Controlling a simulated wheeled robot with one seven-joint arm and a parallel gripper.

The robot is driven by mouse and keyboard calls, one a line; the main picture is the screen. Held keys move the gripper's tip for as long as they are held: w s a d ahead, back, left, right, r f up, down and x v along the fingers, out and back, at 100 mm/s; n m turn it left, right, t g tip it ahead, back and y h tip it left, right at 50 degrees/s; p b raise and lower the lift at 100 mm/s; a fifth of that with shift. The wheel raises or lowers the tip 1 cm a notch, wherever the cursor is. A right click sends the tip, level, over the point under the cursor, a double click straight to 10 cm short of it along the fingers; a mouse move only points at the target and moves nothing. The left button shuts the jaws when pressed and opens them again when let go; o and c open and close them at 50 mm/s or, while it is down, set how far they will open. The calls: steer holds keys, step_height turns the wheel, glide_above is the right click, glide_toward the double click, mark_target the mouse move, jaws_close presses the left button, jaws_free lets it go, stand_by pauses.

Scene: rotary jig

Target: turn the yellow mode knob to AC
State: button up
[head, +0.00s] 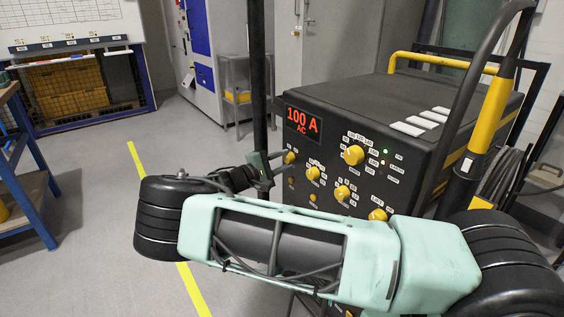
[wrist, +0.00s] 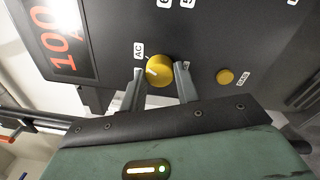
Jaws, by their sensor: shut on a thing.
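The yellow mode knob (wrist: 159,71) sits on the dark front panel in the wrist view, between my two fingers. My gripper (wrist: 160,80) is shut on it, one finger on each side. A white mark on the knob's face points left, towards the side of the AC label (wrist: 139,50), which is just up and left of the knob. Another small label at the knob's right is partly hidden by a finger. In the head view the knob (head: 289,157) is at the panel's left, beside my gripper (head: 272,160).
Other yellow knobs sit close by on the same panel, among them a large one (head: 354,155) and a lower one (head: 342,192). A small yellow button (wrist: 225,76) lies right of the mode knob. A dark upright post (head: 258,80) stands left of the machine.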

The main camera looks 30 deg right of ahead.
steer(key=o, duration=1)
steer(key=a, duration=1.1)
steer(key=s+a+f, duration=0.1)
steer(key=a, duration=0.5)
steer(key=shift+a, duration=0.25)
steer(key=shift+r, duration=0.1)
